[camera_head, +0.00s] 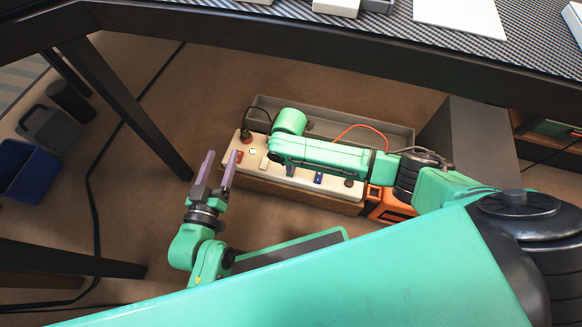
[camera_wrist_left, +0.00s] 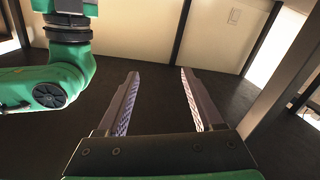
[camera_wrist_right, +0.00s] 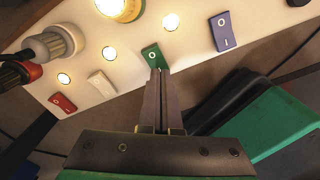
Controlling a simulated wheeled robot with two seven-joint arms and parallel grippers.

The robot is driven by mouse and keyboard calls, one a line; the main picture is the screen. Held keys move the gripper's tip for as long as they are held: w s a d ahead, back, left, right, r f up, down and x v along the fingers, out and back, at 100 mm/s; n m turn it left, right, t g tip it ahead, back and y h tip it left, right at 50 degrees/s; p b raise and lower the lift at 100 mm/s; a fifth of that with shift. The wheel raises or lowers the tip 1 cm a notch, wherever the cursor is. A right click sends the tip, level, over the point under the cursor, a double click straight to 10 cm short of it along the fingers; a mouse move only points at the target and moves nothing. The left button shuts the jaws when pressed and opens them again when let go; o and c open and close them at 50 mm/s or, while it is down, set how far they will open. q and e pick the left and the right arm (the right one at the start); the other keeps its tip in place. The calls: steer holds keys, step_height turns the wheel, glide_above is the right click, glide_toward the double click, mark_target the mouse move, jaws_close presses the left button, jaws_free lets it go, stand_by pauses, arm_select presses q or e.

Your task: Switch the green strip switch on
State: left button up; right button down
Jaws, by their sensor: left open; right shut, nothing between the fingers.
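The power strip (camera_head: 335,189) is a long cream bar lying on a box under the table. In the right wrist view the green strip switch (camera_wrist_right: 152,54) sits between a white switch (camera_wrist_right: 101,84) and a blue switch (camera_wrist_right: 221,31). A circle mark shows on its upper part; its lower end is hidden by my fingers. My right gripper (camera_wrist_right: 161,75) is shut and empty, its tips at the green switch's lower end; I cannot tell whether they touch. My left gripper (camera_head: 222,156) is open and empty, near the strip's left end.
A red switch (camera_wrist_right: 63,103) and plugs sit further left on the strip. Several round lamps glow beside the switches. A grey tray (camera_head: 390,130) lies behind the strip, an orange box (camera_head: 388,206) at its right end. The table edge (camera_head: 300,42) passes above.

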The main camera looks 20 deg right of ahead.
steer(key=shift+r, duration=0.25)
arm_select(q)
steer(key=s+f+g+p, duration=0.1)
steer(key=s+f+g, duration=0.3)
steer(key=s+f, duration=0.45)
arm_select(e)
steer(key=shift+r, duration=0.4)
step_height(320, 180, up, 3)
steer(key=p, duration=0.4)
steer(key=shift+r, duration=0.15)
arm_select(q)
steer(key=shift+g+y, duration=0.3)
steer(key=shift+g, duration=0.3)
steer(key=r, duration=0.1)
steer(key=r+p, duration=0.1)
steer(key=r, duration=0.1)
steer(key=r+p, duration=0.1)
steer(key=r, duration=0.1)
steer(key=shift+w+d+r, duration=0.1)
steer(key=shift+w+d, duration=0.05)
steer(key=shift+w, duration=0.1)
arm_select(e)
steer(key=shift+r, duration=0.65)
